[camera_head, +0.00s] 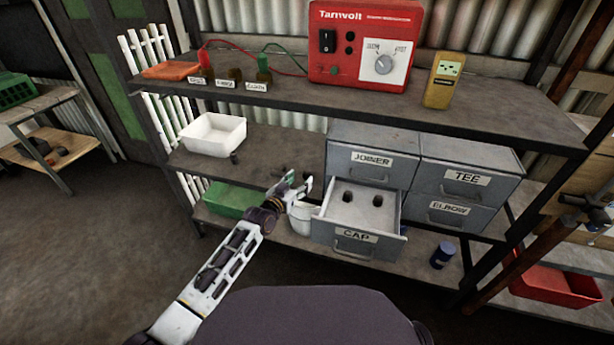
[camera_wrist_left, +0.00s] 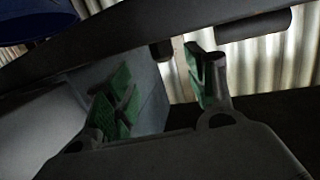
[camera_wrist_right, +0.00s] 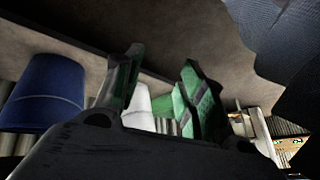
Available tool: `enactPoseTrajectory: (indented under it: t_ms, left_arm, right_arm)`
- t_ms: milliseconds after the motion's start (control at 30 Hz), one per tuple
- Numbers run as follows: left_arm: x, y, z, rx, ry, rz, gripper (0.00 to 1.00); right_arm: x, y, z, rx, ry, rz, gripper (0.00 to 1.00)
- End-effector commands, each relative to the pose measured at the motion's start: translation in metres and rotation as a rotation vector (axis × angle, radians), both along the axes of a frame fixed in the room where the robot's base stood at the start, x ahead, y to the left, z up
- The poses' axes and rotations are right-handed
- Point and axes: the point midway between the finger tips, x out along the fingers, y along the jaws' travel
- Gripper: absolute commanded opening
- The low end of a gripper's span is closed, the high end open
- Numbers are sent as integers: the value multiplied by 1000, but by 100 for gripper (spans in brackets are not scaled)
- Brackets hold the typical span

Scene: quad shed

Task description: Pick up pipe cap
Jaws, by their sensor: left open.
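The grey drawer labelled CAP (camera_head: 354,246) is pulled out of the cabinet. Two small dark pipe caps stand apart inside it, a left cap (camera_head: 348,196) and a right cap (camera_head: 377,200). My left gripper (camera_head: 299,187) is open and empty, just left of the drawer's left wall, near its height. Its green-padded fingers stand apart in the left wrist view (camera_wrist_left: 160,90). My right gripper (camera_wrist_right: 163,88) shows only in its own wrist view, with fingers apart and nothing seen between them.
The cabinet's closed drawers are JOINER (camera_head: 372,163), TEE (camera_head: 465,178) and ELBOW (camera_head: 448,212). A white bin (camera_head: 213,134), green bin (camera_head: 229,201), white bucket (camera_head: 303,219) and blue can (camera_head: 442,255) stand on the shelves. The upper shelf (camera_head: 460,122) overhangs the cabinet.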

Motion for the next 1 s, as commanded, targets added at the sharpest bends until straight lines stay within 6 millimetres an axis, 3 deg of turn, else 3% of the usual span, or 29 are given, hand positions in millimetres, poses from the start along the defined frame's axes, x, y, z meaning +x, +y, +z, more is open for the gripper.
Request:
enactPoseTrajectory:
  t_ms: [267, 433, 1000]
  left_arm:
    - [6, -2, -2, 0, -1, 0, 55]
    - [15, -5, -5, 0, -1, 0, 55]
    - [46, -20, -10, -1, 0, 1, 55]
  right_arm:
    - [5, 1, 0, 9, -22, -4, 40]
    - [2, 3, -22, 28, -35, -16, 40]
    - [5, 8, -41, 63, -63, -17, 40]
